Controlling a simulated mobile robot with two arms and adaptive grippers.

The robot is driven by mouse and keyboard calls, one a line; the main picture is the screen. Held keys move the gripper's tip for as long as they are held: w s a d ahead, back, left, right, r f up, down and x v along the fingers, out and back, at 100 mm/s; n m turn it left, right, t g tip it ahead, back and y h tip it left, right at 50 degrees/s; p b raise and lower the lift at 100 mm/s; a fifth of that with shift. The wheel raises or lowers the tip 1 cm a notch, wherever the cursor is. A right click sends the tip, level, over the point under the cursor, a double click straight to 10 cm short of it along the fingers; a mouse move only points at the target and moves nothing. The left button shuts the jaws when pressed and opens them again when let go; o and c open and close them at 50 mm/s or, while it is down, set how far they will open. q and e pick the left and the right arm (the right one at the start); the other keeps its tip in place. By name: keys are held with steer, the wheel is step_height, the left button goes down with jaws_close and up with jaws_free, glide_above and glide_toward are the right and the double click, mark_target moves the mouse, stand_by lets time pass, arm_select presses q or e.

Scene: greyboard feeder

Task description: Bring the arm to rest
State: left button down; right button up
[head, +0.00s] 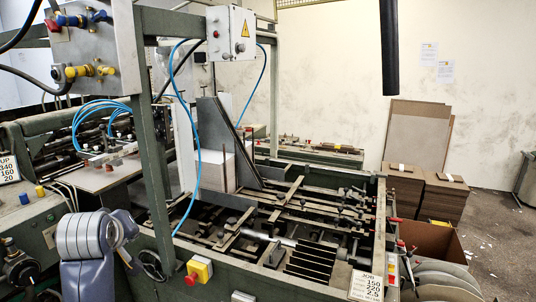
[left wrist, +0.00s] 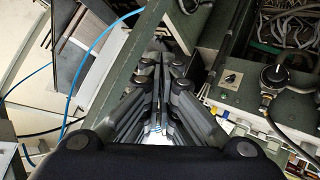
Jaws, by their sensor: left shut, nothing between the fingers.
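My left arm (head: 92,245) stands at the bottom left of the head view, in front of the green machine frame. Its gripper cannot be made out clearly there. In the left wrist view my left gripper (left wrist: 160,72) is shut and empty, its dark fingers close together. Behind the fingers are a green frame beam and dark machine parts; I cannot tell the gap to them. My right gripper shows in neither view.
The feeder machine (head: 375,225) fills the middle, with a green upright post (head: 153,130) close to my left arm. Blue hoses (head: 198,140) hang near it. A yellow box with a red button (head: 199,269) sits low in front. Stacked boards (head: 444,195) stand at right.

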arm_select(q)
steer(key=s+d+f+m+g+h, duration=0.1)
steer(key=s+d+f+m+g, duration=0.15)
steer(key=s+f, duration=0.7)
steer(key=s+d+f+m+g+h, duration=0.15)
steer(key=s+d+f+m, duration=0.4)
steer(key=f, duration=0.75)
steer(key=s+d+f+m+g, duration=0.2)
steer(key=s+f, duration=0.2)
steer(key=s, duration=0.6)
steer(key=s+d+f+m+g, duration=0.15)
steer(key=s+f, duration=0.35)
steer(key=s, duration=0.6)
step_height(320, 180, down, 31)
steer(key=g+b, duration=0.1)
steer(key=b, duration=0.4)
steer(key=s+a+f+g+b, duration=0.1)
steer(key=s+a+f+b, duration=0.1)
steer(key=s+f, duration=1.5)
step_height(320, 180, down, 2)
steer(key=shift+s+a+f+h+b, duration=0.15)
steer(key=shift+s+a+h+b, duration=0.2)
steer(key=shift+b, duration=0.3)
